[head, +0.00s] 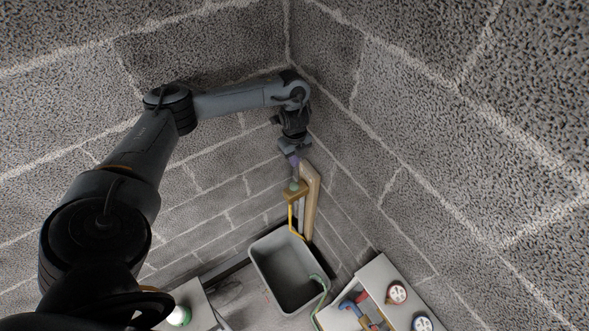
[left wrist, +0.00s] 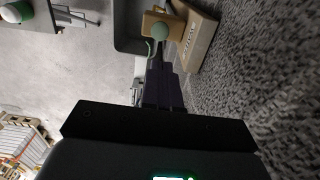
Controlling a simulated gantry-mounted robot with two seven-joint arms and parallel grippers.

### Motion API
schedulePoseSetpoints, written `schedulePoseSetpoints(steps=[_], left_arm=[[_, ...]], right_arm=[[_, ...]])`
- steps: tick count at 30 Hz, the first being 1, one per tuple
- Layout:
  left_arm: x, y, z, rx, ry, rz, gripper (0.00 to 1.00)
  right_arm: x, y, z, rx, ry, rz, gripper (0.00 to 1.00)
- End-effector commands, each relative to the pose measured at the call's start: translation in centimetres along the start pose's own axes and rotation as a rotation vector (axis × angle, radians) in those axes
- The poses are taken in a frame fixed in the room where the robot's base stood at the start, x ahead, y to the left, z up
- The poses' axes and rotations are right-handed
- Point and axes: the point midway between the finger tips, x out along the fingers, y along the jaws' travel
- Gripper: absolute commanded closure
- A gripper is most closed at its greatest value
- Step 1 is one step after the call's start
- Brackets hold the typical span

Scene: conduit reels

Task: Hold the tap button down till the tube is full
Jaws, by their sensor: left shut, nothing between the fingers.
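A pale green round button (head: 294,185) sits on a yellow-brown tap block (head: 291,195) in the corner. The button also shows in the left wrist view (left wrist: 160,32), just beyond my fingertips. My left gripper (head: 294,163) is shut and empty, pointing down at the button from above. Whether the fingertips touch the button, I cannot tell. A thin yellow upright piece and a narrow pale length (head: 300,212), perhaps the tube, hang below the block. Any fill level is too small to make out. My right gripper is not in view.
A tan upright board (head: 311,203) stands right behind the tap, close to the block walls. A grey open bin (head: 257,270) is below, with a green hose at its right edge. Red and blue valves and round gauges (head: 397,293) are at the lower right.

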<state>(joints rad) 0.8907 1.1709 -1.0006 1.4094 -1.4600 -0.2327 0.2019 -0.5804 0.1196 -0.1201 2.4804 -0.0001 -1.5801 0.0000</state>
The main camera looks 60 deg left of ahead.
Motion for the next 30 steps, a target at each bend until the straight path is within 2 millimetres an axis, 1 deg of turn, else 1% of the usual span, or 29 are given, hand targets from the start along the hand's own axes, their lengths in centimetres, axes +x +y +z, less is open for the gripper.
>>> schedulePoseSetpoints(steps=[1, 5, 9, 13, 14, 18, 22, 27, 30], left_arm=[[0.8, 0.1, -0.1, 0.0, 0.001, 0.003, 1.0], [2.8, 0.2, -0.1, -0.001, 0.002, 0.005, 1.0], [5.5, 0.2, -0.1, -0.001, 0.003, 0.006, 1.0], [7.8, 0.2, -0.1, -0.002, 0.002, 0.005, 1.0], [7.8, 0.2, -0.1, -0.002, 0.001, 0.006, 1.0], [10.0, 0.1, -0.1, -0.001, 0.001, 0.004, 1.0], [11.7, 0.2, 0.0, -0.001, 0.0, 0.004, 1.0], [12.9, 0.1, 0.0, -0.001, 0.0, 0.003, 1.0], [13.3, 0.1, 0.0, 0.0, 0.0, 0.001, 1.0]], right_arm=[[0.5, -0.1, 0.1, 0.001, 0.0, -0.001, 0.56], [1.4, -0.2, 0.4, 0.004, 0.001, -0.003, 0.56], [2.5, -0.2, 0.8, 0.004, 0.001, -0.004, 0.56], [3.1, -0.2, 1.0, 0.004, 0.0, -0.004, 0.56], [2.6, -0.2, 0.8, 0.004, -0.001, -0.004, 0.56], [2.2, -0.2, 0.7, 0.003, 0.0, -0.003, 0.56], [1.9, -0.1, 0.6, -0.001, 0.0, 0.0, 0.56], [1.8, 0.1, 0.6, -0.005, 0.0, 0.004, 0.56], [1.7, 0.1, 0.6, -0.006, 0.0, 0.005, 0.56]])
